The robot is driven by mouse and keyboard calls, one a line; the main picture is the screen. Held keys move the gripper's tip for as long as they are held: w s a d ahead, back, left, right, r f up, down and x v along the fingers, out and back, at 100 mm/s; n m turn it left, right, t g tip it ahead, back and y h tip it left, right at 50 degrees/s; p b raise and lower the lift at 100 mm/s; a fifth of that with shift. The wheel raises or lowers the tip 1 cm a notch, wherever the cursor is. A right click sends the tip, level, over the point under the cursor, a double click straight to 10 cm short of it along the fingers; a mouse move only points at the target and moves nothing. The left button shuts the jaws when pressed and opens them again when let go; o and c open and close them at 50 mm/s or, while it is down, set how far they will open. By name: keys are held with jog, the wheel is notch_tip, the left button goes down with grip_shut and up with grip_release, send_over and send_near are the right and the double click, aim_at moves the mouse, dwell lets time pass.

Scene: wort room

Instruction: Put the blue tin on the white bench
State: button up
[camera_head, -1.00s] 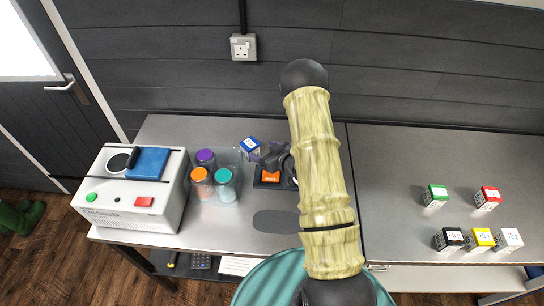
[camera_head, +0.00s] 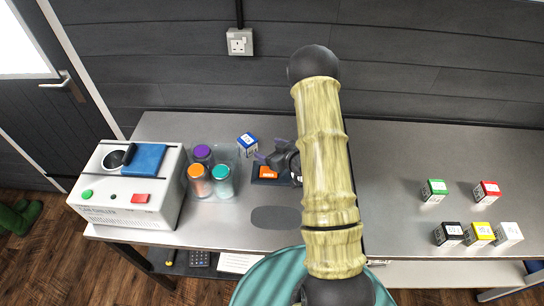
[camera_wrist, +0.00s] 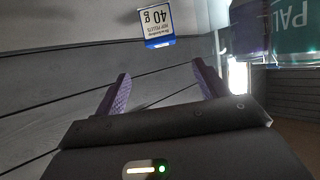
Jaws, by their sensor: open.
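The blue tin (camera_head: 248,146) is a small box with a blue top and a white label. It stands at the back of the left bench (camera_head: 170,128), right of the jars. The wrist view shows the tin (camera_wrist: 156,28) ahead of the fingers, near the top of the picture. My gripper (camera_head: 268,158) is just right of the tin, apart from it. In the wrist view my gripper's purple fingers (camera_wrist: 163,85) are spread with nothing between them. Both bench tops look grey; the right bench (camera_head: 390,220) has a pale front edge. My arm hides part of where they meet.
Jars with purple (camera_head: 202,151), orange (camera_head: 195,171) and teal (camera_head: 221,172) lids stand left of the tin. A white machine (camera_head: 130,190) is farther left. An orange-labelled item (camera_head: 268,173) lies below my gripper. Green (camera_head: 434,191), red (camera_head: 487,191) and other boxes stand on the right bench.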

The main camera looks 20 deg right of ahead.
jog(key=s+r+m+g+h, duration=0.25)
jog(key=r+g+h, duration=0.2)
jog(key=r, duration=0.35)
jog(key=s+a+r+m+g, duration=0.1)
jog(key=s+r, duration=0.3)
jog(key=s, duration=0.5)
jog(key=s+a+r+m+g, duration=0.1)
jog(key=s+a+r+g, duration=0.3)
jog(key=s, duration=0.5)
jog(key=shift+s+a, duration=0.25)
jog(key=shift+a, duration=0.05)
